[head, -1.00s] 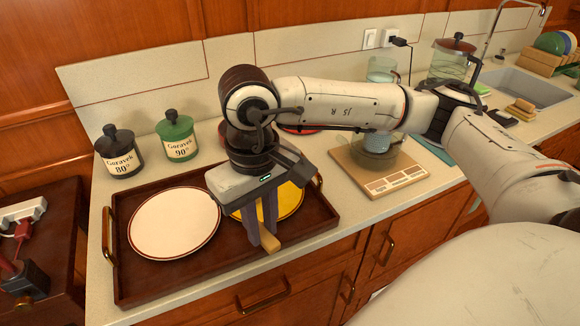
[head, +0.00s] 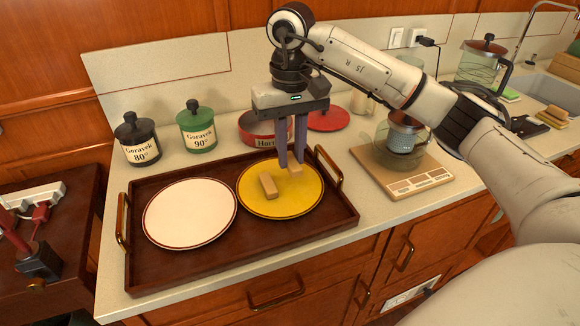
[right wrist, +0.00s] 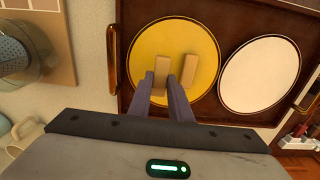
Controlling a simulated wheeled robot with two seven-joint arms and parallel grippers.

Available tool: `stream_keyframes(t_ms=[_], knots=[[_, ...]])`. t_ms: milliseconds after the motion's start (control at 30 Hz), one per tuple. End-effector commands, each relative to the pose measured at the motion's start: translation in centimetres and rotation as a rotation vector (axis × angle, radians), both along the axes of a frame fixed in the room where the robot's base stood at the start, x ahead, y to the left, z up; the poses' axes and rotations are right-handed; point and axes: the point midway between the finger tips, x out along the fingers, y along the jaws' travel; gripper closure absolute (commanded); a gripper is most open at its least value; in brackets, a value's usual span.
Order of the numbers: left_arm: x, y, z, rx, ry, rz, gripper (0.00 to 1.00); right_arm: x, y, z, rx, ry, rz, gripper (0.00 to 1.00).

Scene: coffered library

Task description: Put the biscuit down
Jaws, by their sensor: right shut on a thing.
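My right gripper (head: 291,162) is shut on a light tan biscuit (head: 296,171), which also shows between the fingers in the right wrist view (right wrist: 161,70). It holds the biscuit over the back right part of the yellow plate (head: 300,203), at or just above its surface; I cannot tell whether they touch. A second tan biscuit (head: 268,186) lies on the same plate, a little left of the held one. It appears right of it in the right wrist view (right wrist: 189,72). My left gripper is not in view.
A white plate (head: 190,214) shares the dark wooden tray (head: 230,262). Green (head: 197,128), black (head: 137,140) and red (head: 262,130) canisters and a red lid (head: 327,119) stand behind. A glass vessel (head: 402,140) on a wooden-topped scale (head: 400,183) is to the right.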

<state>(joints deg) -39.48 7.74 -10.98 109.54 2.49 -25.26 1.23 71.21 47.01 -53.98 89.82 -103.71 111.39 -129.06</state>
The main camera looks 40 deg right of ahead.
Motion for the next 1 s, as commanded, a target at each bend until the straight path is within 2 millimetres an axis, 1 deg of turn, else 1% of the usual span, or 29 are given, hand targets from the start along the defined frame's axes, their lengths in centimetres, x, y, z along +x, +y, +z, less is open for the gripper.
stream_keyframes(t_ms=[200, 300, 500, 633, 667, 700, 767, 1000], knots=[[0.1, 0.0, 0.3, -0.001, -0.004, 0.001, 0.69, -0.1, 0.0, -2.8, -0.001, 0.004, 0.0, 1.0], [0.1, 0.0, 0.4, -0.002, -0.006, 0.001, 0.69, -0.1, 0.0, -3.6, -0.001, 0.0, 0.001, 1.0], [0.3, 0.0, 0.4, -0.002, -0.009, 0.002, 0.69, 0.0, 0.0, -3.7, -0.001, -0.001, 0.001, 1.0], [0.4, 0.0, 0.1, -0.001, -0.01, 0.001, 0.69, 0.0, 0.0, -4.1, -0.001, -0.001, 0.001, 1.0], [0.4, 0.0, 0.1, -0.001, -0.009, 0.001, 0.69, 0.0, 0.0, -4.0, -0.001, -0.001, 0.001, 0.79], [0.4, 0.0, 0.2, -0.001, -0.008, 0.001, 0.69, 0.0, 0.0, -3.9, -0.001, -0.001, 0.001, 0.72], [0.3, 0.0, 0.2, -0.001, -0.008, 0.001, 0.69, 0.0, 0.0, -3.9, -0.001, -0.001, 0.001, 0.64], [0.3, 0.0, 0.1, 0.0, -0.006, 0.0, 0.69, 0.0, 0.0, -3.9, -0.001, -0.001, 0.001, 0.64]])
